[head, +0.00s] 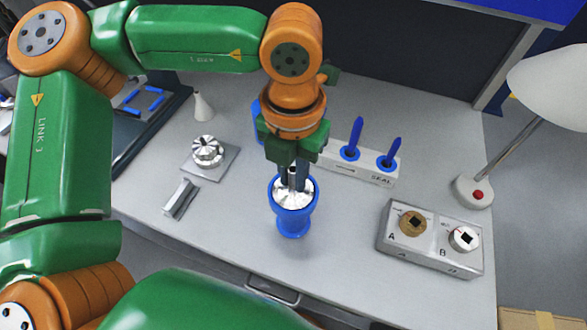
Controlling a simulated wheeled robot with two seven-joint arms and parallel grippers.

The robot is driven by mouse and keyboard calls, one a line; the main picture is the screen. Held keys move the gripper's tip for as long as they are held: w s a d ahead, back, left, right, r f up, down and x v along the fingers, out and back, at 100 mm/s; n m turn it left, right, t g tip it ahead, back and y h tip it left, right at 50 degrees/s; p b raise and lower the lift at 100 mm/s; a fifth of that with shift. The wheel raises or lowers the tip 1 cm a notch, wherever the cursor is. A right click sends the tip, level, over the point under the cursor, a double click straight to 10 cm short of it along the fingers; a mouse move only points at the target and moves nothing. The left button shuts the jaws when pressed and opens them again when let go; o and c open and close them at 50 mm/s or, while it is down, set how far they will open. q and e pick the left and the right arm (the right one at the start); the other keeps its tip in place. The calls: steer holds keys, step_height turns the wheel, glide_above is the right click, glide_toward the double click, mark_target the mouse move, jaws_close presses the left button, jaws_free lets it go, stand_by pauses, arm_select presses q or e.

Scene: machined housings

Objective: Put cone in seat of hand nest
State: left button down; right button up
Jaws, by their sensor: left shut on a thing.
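The blue hand nest (293,226) stands upright on the grey worktop, a cup on a narrower foot. A shiny silver part, which I take as the cone (284,196), shows within the nest's blue rim. My left gripper (293,182) points down over the nest and is shut on the upright stem of this silver part. The fingers hide part of it, and I cannot tell whether it rests fully in the seat. My right gripper is not in view.
Left of the nest are a silver domed part on a square plate (224,163), a metal block (180,199) and a white cone-shaped bottle (203,106). Behind right is a SEAL rack (345,168) with blue-handled tools. At right are an A/B box (405,245) and a lamp (474,190).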

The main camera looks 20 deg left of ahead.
mark_target(293, 170)
arm_select(q)
steer(key=shift+f+b, duration=0.2)
steer(key=shift+b, duration=0.1)
steer(key=c, duration=0.8)
jaws_free()
steer(key=shift+r, duration=0.1)
steer(key=shift+r+p, duration=0.4)
steer(key=shift+p, duration=0.05)
step_height(293, 170, up, 12)
steer(key=shift+f, duration=0.25)
